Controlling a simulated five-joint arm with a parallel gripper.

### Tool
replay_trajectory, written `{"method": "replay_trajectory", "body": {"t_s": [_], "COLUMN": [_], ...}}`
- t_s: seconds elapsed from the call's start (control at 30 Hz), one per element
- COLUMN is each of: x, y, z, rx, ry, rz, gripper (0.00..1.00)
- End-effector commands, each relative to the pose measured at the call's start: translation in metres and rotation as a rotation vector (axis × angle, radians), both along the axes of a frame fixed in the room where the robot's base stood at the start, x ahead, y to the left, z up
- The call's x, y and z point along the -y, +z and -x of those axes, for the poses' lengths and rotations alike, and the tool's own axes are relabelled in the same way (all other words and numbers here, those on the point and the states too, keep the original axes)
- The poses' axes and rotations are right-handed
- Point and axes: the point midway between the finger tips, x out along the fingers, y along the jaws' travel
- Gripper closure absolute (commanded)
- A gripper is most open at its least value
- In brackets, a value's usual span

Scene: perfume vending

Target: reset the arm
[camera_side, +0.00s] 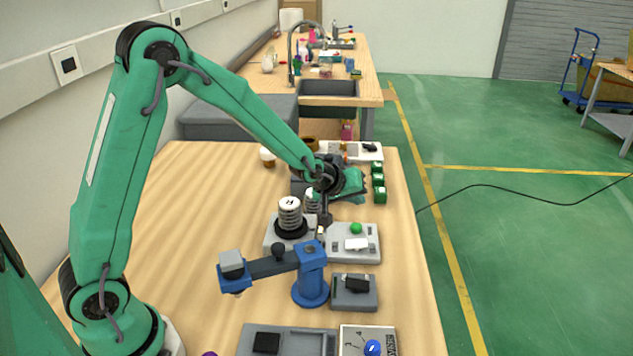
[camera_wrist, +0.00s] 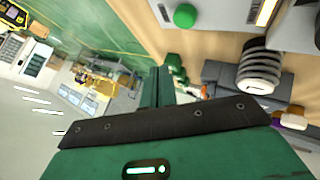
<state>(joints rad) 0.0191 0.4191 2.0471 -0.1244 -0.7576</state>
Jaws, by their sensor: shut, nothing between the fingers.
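My gripper (camera_side: 324,220) is at the end of my green arm, pointing down over the middle of the table in the side view. Its fingers look shut, with nothing seen between them. It is just right of a white-and-dark ribbed stack (camera_side: 290,212) on a grey base; I cannot tell whether it touches anything. A grey panel with a green button (camera_side: 356,229) lies to its right. In the wrist view, green gripper parts (camera_wrist: 162,88) fill the lower middle, and the fingertips are not clear. The ribbed stack (camera_wrist: 259,72) and the green button (camera_wrist: 185,15) also show there.
A small blue and dark arm-like device (camera_side: 310,275) stands in front of the stack, beside a grey box (camera_side: 354,292). Several green blocks (camera_side: 378,182) line the right edge. A grey tray (camera_side: 318,344) lies at the front. The wooden table (camera_side: 195,205) is clear on the left.

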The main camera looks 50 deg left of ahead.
Motion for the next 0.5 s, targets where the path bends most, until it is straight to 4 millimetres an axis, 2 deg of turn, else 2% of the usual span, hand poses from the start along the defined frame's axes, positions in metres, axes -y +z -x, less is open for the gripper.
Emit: {"method": "replay_trajectory", "body": {"t_s": [0.27,0.5], "x": [0.0,-0.001], "y": [0.002,0.023], "z": [0.001,0.016], "rx": [-0.001,-0.016], "ry": [-0.003,-0.035], "rz": [-0.003,-0.037], "gripper": [1.0,1.0]}}
